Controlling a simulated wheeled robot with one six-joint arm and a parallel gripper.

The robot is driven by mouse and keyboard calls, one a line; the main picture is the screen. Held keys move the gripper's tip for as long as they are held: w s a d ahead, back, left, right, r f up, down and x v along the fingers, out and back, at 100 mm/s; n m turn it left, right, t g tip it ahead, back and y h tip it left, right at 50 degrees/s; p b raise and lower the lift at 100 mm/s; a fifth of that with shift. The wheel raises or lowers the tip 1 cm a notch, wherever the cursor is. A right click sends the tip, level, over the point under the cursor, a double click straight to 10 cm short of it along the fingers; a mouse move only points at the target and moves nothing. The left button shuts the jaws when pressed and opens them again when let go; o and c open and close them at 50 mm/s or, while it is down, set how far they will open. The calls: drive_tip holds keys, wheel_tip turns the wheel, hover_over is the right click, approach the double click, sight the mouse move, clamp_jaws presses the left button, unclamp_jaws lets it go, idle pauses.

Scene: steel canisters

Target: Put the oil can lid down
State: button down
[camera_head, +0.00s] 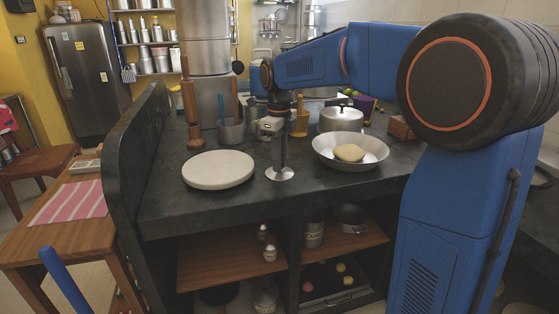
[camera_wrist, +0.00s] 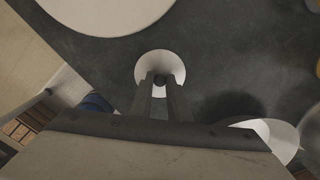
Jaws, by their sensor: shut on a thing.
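The oil can lid (camera_head: 280,174) is a small shiny steel disc with a knob, low over the front part of the dark counter (camera_head: 250,205). My gripper (camera_head: 281,164) points straight down and is shut on the lid's knob. In the wrist view, the pale lid (camera_wrist: 160,58) lies level beyond the two fingertips (camera_wrist: 160,80), which are closed on its dark knob. I cannot tell whether the lid touches the counter. I cannot make out which vessel is the oil can.
A round pale board (camera_head: 218,169) lies left of the lid. A wide steel bowl (camera_head: 375,158) with a dough ball (camera_head: 348,153) stands to the right. A steel cup (camera_head: 231,132) and a lidded pot (camera_head: 341,120) stand behind. The counter's front edge is close.

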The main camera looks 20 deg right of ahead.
drive_tip(key=c, duration=1.7)
unclamp_jaws()
drive_tip(key=shift+o, duration=0.2)
wheel_tip(320, 180, up, 12)
drive_tip(key=s+d+f+n+t, duration=0.1)
drive_tip(key=s+d+f+n, duration=0.15)
drive_tip(key=s+n, duration=0.55)
drive_tip(key=s+d+f+n+t, duration=0.15)
drive_tip(key=s+f+n, duration=0.35)
drive_tip(key=s, duration=0.6)
drive_tip(key=s+d+f+n+t, duration=0.2)
drive_tip(key=s+d+f+n, duration=0.1)
drive_tip(key=s+f+n, duration=1)
drive_tip(key=shift+s+f+n, duration=0.15)
drive_tip(key=shift+s+n, duration=0.35)
drive_tip(key=shift+s, duration=0.2)
